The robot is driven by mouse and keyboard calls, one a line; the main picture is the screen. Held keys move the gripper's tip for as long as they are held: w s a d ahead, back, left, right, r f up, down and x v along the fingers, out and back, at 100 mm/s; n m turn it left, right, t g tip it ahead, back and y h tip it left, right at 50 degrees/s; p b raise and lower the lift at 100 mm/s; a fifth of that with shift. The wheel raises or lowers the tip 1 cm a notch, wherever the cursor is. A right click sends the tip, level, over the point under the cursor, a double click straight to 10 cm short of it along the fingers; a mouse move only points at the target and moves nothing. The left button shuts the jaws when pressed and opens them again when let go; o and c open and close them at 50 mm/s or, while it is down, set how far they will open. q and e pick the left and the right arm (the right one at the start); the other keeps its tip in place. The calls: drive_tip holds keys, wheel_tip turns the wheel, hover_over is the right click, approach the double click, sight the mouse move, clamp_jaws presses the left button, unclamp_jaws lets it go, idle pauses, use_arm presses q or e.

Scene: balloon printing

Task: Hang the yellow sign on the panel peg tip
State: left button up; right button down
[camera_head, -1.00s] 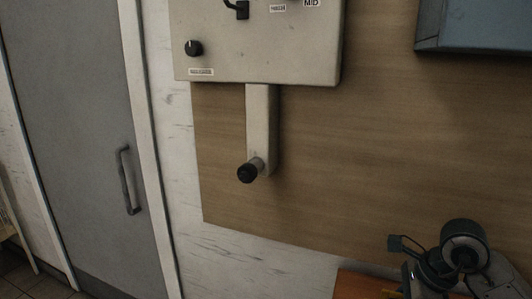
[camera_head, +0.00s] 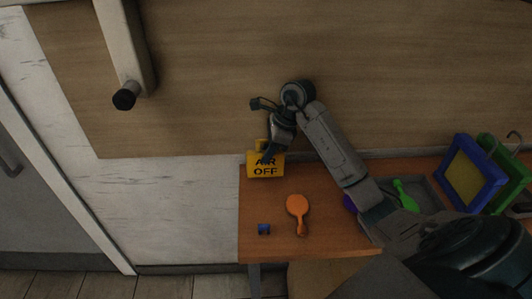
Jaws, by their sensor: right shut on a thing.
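The yellow sign (camera_head: 265,170) reads "AIR OFF" in dark letters and is at the left back of the wooden table. My right gripper (camera_head: 268,153) is shut on the yellow sign near its top. The gripper partly hides the upper part of the sign. I cannot tell whether the sign touches the table. The panel peg (camera_head: 126,96) has a black round tip and sticks out from a pale vertical bar at upper left, apart from the sign. My left gripper is not in view.
On the wooden table (camera_head: 270,194) lie an orange paddle-shaped thing (camera_head: 297,206) and a small blue thing (camera_head: 264,229). A grey tray (camera_head: 426,190) with a green thing and blue and green frames (camera_head: 470,173) stand at right. Space between sign and peg looks clear.

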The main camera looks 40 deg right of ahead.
drive_tip(key=f+p, duration=0.1)
drive_tip(key=w+f, duration=0.1)
drive_tip(key=f, duration=0.1)
drive_tip(key=shift+w+d+f+p, duration=0.1)
drive_tip(key=shift+w+d+p, duration=0.1)
drive_tip(key=shift+p, duration=0.2)
drive_tip(key=shift+f+b, duration=0.3)
drive_tip(key=shift+b, duration=0.05)
drive_tip(key=c, duration=1.2)
unclamp_jaws()
